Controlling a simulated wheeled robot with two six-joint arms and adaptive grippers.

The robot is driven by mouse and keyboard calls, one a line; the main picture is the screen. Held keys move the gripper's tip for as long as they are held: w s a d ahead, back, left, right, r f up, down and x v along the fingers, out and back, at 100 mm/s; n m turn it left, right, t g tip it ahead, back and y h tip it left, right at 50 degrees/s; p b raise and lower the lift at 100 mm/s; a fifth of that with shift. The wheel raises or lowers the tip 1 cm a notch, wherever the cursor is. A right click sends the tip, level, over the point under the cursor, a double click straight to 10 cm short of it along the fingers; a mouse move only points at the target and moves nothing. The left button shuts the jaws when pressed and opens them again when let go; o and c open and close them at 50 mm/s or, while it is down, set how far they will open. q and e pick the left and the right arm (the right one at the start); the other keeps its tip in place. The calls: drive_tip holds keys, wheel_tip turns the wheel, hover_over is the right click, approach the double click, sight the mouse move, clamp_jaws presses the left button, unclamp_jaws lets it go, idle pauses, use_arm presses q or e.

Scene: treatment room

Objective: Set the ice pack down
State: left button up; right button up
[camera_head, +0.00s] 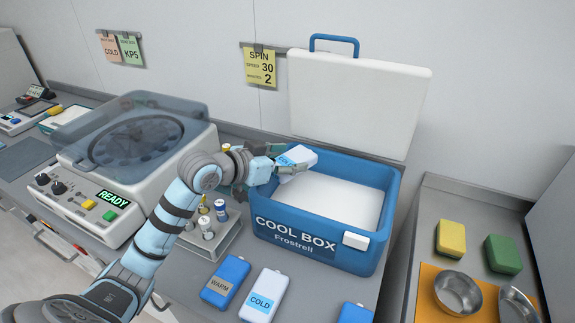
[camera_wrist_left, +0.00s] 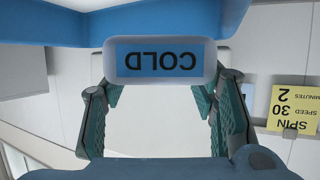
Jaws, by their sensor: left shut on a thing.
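My left gripper (camera_head: 268,168) is shut on a white ice pack (camera_head: 298,157) with a blue label. It holds the pack above the left rim of the blue cool box (camera_head: 310,247), whose white lid stands open. In the left wrist view the ice pack (camera_wrist_left: 160,60) shows its COLD label upside down, between the fingers of the gripper (camera_wrist_left: 160,100). On the counter in front of the box lie a blue pack marked WARM (camera_head: 225,281) and a white pack marked COLD (camera_head: 263,296). A further blue pack (camera_head: 355,313) is cut by the bottom edge. My right gripper is not in view.
A centrifuge (camera_head: 130,150) with a READY display stands at the left. A rack (camera_head: 222,240) with several vials is between it and the box. At the right are yellow (camera_head: 451,237) and green (camera_head: 502,254) blocks and metal bowls (camera_head: 458,293). The box's white inside looks clear.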

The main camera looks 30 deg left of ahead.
use_arm(q)
drive_tip(key=shift+f, duration=0.2)
drive_tip(key=shift+f, duration=0.15)
drive_tip(key=shift+f, duration=0.35)
drive_tip(key=shift+f, duration=0.1)
drive_tip(key=o, duration=1.3)
